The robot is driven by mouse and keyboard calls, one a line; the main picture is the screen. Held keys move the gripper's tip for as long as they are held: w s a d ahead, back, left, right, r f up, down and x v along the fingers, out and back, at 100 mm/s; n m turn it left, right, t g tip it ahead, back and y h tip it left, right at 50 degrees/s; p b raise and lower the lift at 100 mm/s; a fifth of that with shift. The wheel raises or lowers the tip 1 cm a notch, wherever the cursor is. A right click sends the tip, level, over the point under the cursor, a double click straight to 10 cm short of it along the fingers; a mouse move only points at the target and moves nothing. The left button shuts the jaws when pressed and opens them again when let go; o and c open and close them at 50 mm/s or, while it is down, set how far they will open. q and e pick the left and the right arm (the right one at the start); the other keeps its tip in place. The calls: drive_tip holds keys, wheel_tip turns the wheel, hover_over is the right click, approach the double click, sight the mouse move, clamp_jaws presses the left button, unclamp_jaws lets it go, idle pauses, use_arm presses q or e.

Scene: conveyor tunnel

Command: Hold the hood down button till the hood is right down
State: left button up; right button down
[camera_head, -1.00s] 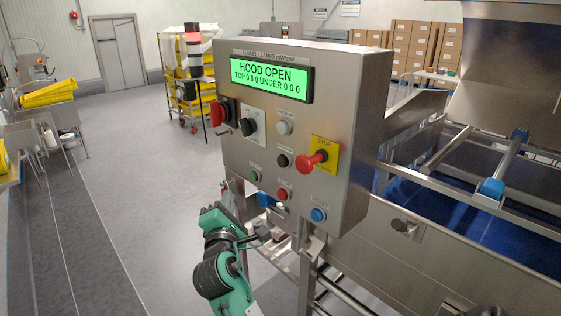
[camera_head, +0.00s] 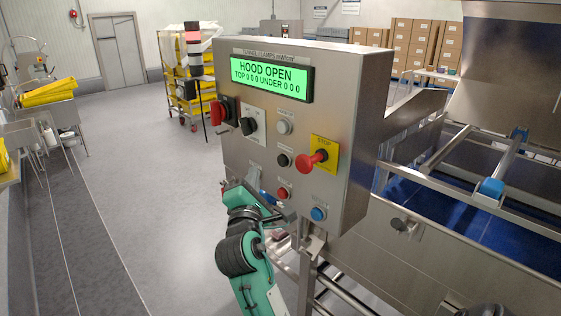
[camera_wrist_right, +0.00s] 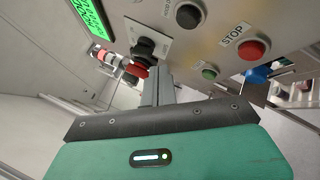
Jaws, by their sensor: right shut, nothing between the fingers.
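The steel control panel (camera_head: 345,130) stands in the middle of the head view. Its green display (camera_head: 265,78) reads HOOD OPEN. A white button (camera_head: 285,127) sits above a black button (camera_head: 283,160); their labels are too small to read. The black button also shows in the right wrist view (camera_wrist_right: 189,15). The steel hood (camera_head: 510,65) is raised at the upper right. My right gripper (camera_head: 268,198) is in front of the panel's lower left, below the black button. In the wrist view its fingers (camera_wrist_right: 155,85) are shut and empty. My left gripper is out of view.
A red mushroom stop button (camera_head: 312,161) juts from a yellow plate right of the black button. A red rotary handle (camera_head: 217,113), a black selector (camera_head: 249,126), a red button (camera_head: 283,193) and a blue button (camera_head: 319,213) are also close. The green button shows in the wrist view (camera_wrist_right: 209,72).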

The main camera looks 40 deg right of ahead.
sight(283, 160)
drive_tip(key=shift+w+d+p, duration=0.2)
drive_tip(key=shift+d+p, duration=0.4)
drive_tip(key=shift+d, duration=2)
drive_tip(key=shift+d+p, duration=0.35)
drive_tip(key=shift+d, duration=0.1)
